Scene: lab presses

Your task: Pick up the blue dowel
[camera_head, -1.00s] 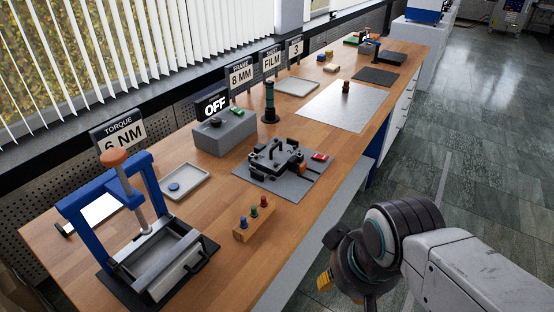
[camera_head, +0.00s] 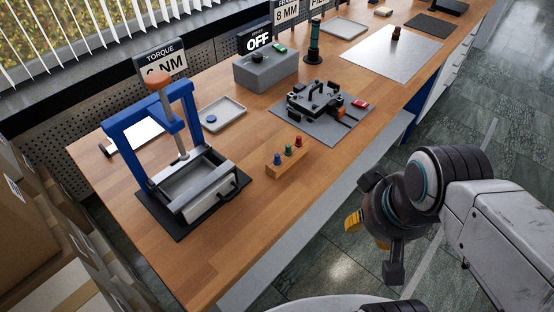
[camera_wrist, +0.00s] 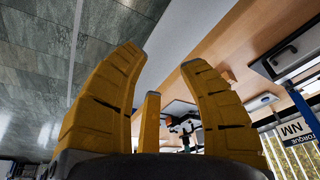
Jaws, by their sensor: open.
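The blue dowel (camera_head: 277,159) stands upright in a small wooden block (camera_head: 290,164) on the bench, at the end nearest the press. A red dowel (camera_head: 289,150) and a green dowel (camera_head: 299,142) stand beside it in the same block. My gripper (camera_head: 353,221) is off the bench's front edge, over the floor, to the right of and apart from the block. In the wrist view its yellow fingers (camera_wrist: 162,62) are spread open with nothing between them. I cannot make out the blue dowel in the wrist view.
A blue-framed press (camera_head: 190,118) stands left of the block. A grey fixture plate (camera_head: 325,129) with black clamps lies behind right. A small tray (camera_head: 226,119) holds a blue disc. The front bench top (camera_head: 235,235) is clear. Cardboard boxes (camera_head: 30,225) stand at left.

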